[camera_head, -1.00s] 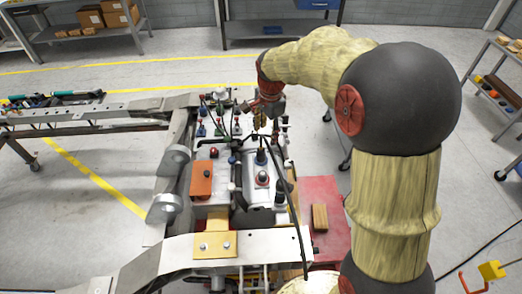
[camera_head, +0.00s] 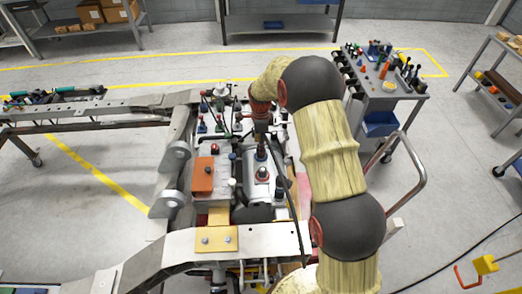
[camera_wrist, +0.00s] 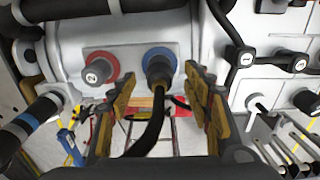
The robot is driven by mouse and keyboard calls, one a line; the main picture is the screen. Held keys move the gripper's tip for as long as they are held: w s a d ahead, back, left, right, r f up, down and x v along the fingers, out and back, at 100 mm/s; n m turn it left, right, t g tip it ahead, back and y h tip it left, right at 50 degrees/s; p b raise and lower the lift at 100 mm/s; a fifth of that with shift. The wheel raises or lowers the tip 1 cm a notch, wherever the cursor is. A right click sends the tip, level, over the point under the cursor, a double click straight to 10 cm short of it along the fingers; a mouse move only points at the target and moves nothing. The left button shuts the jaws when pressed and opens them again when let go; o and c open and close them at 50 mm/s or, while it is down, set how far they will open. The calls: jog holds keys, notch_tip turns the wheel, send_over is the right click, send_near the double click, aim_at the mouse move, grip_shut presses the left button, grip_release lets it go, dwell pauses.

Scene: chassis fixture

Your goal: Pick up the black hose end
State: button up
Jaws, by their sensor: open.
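In the wrist view a black hose end (camera_wrist: 158,70) sits in a blue-ringed port on the grey housing. Its black hose (camera_wrist: 148,135) runs down between the fingers. My gripper (camera_wrist: 160,100) is open, with one yellow-padded finger on each side of the hose, and it holds nothing. In the head view my gripper (camera_head: 261,128) is over the chassis fixture, just above the blue-ringed fitting (camera_head: 261,154). The hose (camera_head: 292,215) curves down toward the front there; my arm hides part of the area to the right.
A red-ringed port (camera_wrist: 100,69) is left of the hose end. Numbered black connectors (camera_wrist: 243,56) and hoses crowd the right side. In the head view an orange box (camera_head: 203,175) is at left, and a tool cart (camera_head: 385,95) stands behind my arm.

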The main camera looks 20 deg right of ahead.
notch_tip(320, 180, down, 4)
jog(key=shift+r, duration=0.1)
jog(key=c, duration=0.3)
grip_shut()
dwell(0.4)
